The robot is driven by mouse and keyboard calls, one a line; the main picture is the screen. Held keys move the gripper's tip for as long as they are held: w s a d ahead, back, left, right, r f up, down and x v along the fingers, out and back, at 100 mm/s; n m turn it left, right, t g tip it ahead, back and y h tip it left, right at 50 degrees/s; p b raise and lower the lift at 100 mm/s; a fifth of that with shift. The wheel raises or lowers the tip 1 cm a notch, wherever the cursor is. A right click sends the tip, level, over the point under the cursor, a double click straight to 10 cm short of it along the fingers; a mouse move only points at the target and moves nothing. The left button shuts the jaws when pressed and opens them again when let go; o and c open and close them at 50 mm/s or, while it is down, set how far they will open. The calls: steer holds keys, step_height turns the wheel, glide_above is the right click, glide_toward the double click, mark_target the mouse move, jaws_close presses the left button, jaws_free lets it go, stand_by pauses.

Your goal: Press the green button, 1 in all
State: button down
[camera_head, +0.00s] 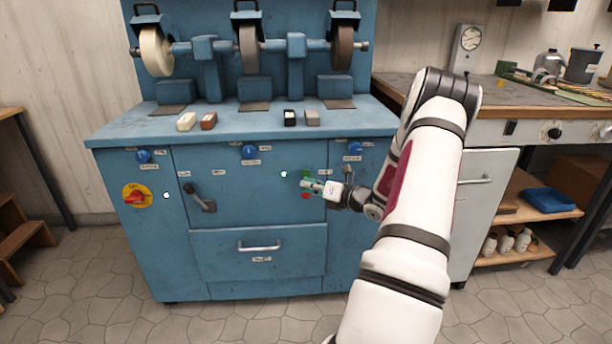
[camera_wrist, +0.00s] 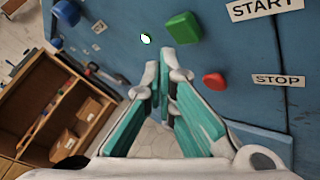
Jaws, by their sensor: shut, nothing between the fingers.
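The green button (camera_wrist: 183,27) is a square block on the blue machine front, beside the START label (camera_wrist: 264,8). In the head view only a bit of the green button (camera_head: 306,173) shows above my fingertips. My gripper (camera_wrist: 160,60) is shut and empty, pointing at the panel. In the wrist view its tips lie just below and left of the green button. In the head view my gripper (camera_head: 305,184) is close to the panel, between the green button and the red button (camera_head: 305,196). I cannot tell whether the tips touch the panel.
The red button (camera_wrist: 214,81) sits beside the STOP label (camera_wrist: 275,79), right of my fingertips in the wrist view. The blue machine (camera_head: 250,195) has grinding wheels on top and a drawer handle (camera_head: 259,247) below. A workbench (camera_head: 530,95) stands to the right.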

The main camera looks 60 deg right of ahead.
steer(key=shift+s+a+p, duration=0.55)
steer(key=shift+s+a, duration=0.9)
steer(key=shift+a, duration=0.25)
